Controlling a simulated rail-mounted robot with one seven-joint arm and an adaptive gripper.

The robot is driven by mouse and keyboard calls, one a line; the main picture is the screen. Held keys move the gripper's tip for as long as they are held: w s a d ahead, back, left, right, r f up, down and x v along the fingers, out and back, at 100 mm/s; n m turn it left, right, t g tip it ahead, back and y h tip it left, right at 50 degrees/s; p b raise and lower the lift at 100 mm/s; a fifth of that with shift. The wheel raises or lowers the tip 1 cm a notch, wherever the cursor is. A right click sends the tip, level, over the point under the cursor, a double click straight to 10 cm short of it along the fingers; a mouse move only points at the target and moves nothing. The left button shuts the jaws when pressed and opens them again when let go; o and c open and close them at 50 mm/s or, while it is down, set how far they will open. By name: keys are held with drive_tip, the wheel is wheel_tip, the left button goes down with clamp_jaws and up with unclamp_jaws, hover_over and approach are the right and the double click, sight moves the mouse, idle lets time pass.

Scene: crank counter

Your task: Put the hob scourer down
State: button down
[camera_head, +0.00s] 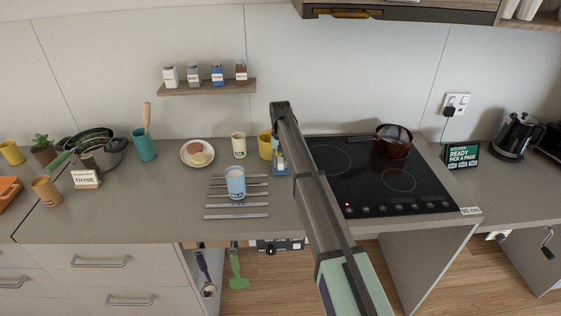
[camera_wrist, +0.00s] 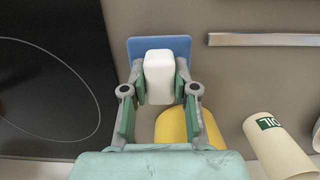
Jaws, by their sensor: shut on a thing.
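The hob scourer is a white rounded block (camera_wrist: 159,78), and my gripper (camera_wrist: 159,85) is shut on it in the wrist view. I cannot tell whether the scourer touches the blue piece. In the head view my gripper (camera_head: 279,158) is reached down just left of the hob, largely hidden behind my arm. Part of the blue piece (camera_head: 281,172) shows below it on the counter.
A yellow mug (camera_head: 264,146) stands close left of my gripper. A cream OIL container (camera_head: 239,145), a blue cup (camera_head: 235,182) and several metal strips (camera_head: 237,216) are farther left. The black hob (camera_head: 360,185) with a copper-coloured pan (camera_head: 393,143) is right.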

sight(280, 158)
drive_tip(key=shift+f, duration=0.15)
drive_tip(key=shift+f, duration=0.2)
drive_tip(key=c, duration=0.9)
unclamp_jaws()
drive_tip(key=shift+r, duration=0.15)
wheel_tip(280, 158, up, 12)
drive_tip(key=w+b, duration=0.1)
drive_tip(key=b, duration=0.3)
drive_tip(key=shift+w, duration=0.2)
drive_tip(key=shift+a, duration=0.1)
